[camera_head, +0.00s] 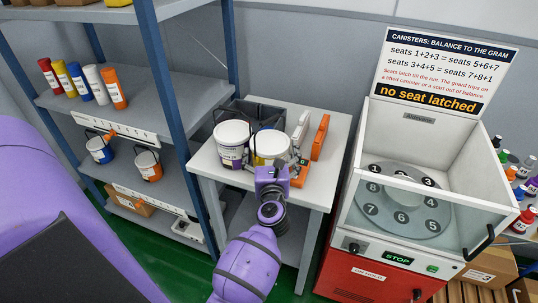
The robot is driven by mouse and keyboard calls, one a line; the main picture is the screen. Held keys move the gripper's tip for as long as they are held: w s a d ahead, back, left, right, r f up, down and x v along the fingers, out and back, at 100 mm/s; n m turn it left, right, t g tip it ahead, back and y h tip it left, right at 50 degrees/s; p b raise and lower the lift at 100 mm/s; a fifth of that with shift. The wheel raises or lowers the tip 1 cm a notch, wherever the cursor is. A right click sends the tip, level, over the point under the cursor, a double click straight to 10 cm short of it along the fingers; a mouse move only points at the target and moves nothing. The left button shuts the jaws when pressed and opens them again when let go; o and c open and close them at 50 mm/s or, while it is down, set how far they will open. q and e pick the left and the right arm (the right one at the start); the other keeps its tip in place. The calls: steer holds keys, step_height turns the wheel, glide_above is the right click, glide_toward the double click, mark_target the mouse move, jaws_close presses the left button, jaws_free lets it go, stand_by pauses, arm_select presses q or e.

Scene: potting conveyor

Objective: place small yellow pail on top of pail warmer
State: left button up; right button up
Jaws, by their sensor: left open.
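The small yellow pail (270,150) has a white top and stands on the white side table (334,128), partly hidden by my left gripper (272,166). My left gripper is open, close in front of the yellow pail; I cannot tell whether it touches it. A white pail with a purple lower part (231,146) stands just left of it. I cannot make out which thing is the pail warmer. My right gripper is not in view.
A dark crate (238,112) is behind the pails, with orange-and-white items (319,137) to the right. A blue-framed shelf (160,70) stands left, holding bottles and pails. A red-and-white centrifuge (362,222) with an upright sign stands right.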

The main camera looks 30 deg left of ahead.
arm_select(q)
steer(key=shift+w+a+f, duration=0.1)
steer(key=shift+w+a, duration=0.25)
steer(key=shift+w, duration=0.2)
steer(key=shift+s, duration=0.1)
steer(key=c, duration=1.6)
steer(key=shift+c, duration=1)
steer(key=shift+r, duration=0.2)
